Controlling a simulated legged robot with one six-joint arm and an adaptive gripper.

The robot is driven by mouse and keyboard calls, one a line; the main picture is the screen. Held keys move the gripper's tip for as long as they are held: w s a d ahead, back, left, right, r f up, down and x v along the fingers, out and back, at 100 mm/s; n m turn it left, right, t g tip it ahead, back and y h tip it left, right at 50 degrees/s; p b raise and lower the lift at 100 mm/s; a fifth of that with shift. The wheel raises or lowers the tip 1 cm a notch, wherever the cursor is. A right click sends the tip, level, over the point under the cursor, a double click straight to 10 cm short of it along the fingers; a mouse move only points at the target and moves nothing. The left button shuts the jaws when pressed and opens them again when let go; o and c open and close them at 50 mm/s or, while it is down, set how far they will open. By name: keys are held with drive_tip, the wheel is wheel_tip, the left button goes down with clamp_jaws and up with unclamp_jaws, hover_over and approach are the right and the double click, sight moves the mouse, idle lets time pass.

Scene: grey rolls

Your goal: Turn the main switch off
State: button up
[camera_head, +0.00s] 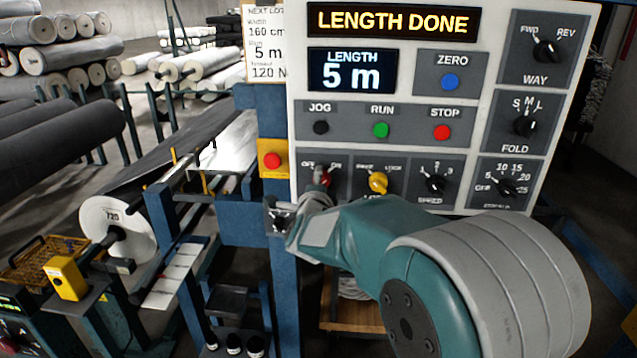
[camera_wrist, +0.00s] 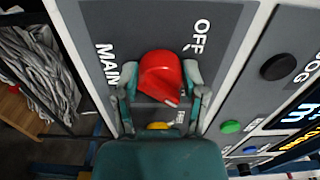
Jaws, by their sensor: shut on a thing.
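The main switch (camera_head: 321,176) is a red knob at the lower left of the white control panel, with OFF lettered on its left and ON on its right. My gripper (camera_head: 312,200) reaches up to it from below and partly hides it. In the wrist view the red knob of the main switch (camera_wrist: 160,75) sits between the two fingers of my gripper (camera_wrist: 161,82), which are shut on its sides. The words MAIN and OFF show beside it. A small white mark shows on the knob's lower edge; its exact setting is hard to tell.
A yellow knob (camera_head: 377,183) and the speed knob (camera_head: 435,184) stand right of the switch. Green (camera_head: 381,130) and red (camera_head: 442,132) buttons lie above. A yellow box with a red button (camera_head: 273,161) is at the left. The display (camera_head: 394,20) reads LENGTH DONE.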

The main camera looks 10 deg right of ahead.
drive_tip(key=n, duration=0.3)
drive_tip(key=shift+d+f+n, duration=0.15)
drive_tip(key=shift+d+n, duration=0.05)
drive_tip(key=shift+n, duration=0.2)
drive_tip(key=n, duration=0.4)
drive_tip(key=shift+n, duration=0.3)
drive_tip(key=n, duration=0.4)
drive_tip(key=shift+r+n, duration=0.15)
drive_tip(key=shift+n, duration=1)
drive_tip(key=shift+r+n, duration=0.1)
drive_tip(key=shift+n, duration=1.05)
drive_tip(key=shift+w, duration=0.1)
drive_tip(key=o, duration=1.2)
drive_tip(key=shift+c, duration=0.2)
drive_tip(key=shift+f, duration=0.1)
